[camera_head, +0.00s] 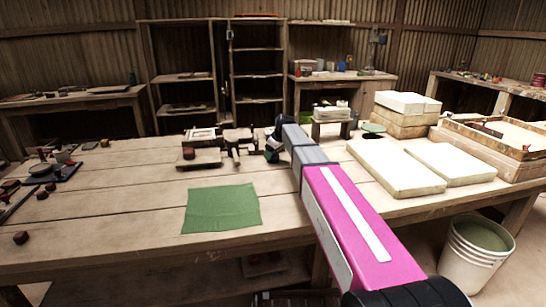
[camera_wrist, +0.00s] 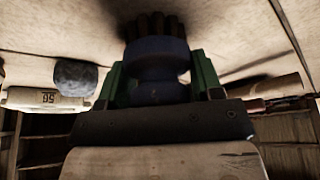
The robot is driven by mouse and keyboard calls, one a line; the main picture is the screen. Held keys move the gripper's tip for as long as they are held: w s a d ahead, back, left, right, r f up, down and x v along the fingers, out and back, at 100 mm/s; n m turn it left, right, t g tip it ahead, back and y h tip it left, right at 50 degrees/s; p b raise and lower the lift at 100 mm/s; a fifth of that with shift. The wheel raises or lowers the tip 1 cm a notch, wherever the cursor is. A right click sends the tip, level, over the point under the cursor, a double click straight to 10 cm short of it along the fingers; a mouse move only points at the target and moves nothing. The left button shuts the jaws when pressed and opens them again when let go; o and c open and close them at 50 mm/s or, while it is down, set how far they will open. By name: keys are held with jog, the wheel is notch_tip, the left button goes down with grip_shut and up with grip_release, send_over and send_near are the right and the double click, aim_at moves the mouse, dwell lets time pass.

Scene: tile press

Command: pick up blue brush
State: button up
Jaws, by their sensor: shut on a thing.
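The blue brush (camera_wrist: 158,62) sits between the two green fingers of my gripper (camera_wrist: 158,85) in the wrist view. Its dark blue body is gripped, and its brown bristle-like end points to the top of that picture. In the head view my gripper (camera_head: 272,150) is over the far part of the wooden table, partly hidden by my own arm. I cannot tell whether the brush touches the table.
A green cloth (camera_head: 222,208) lies on the wooden table (camera_head: 130,215). A small wooden press (camera_head: 202,136) stands left of my gripper. White slabs (camera_head: 395,167) lie to the right, near a wooden tray (camera_head: 500,150). A white bucket (camera_head: 474,262) stands at the front right.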

jog(key=shift+r, duration=0.1)
jog(key=shift+r, duration=0.5)
jog(key=r, duration=0.3)
jog(key=shift+s+a+r, duration=0.2)
jog(key=shift+s+a, duration=0.05)
jog(key=shift+a, duration=0.05)
jog(key=s+a+r, duration=0.5)
jog(key=a+r, duration=0.1)
jog(key=a, duration=0.3)
jog(key=shift+s+r, duration=0.2)
jog(key=shift+s, duration=0.2)
jog(key=shift+a, duration=0.1)
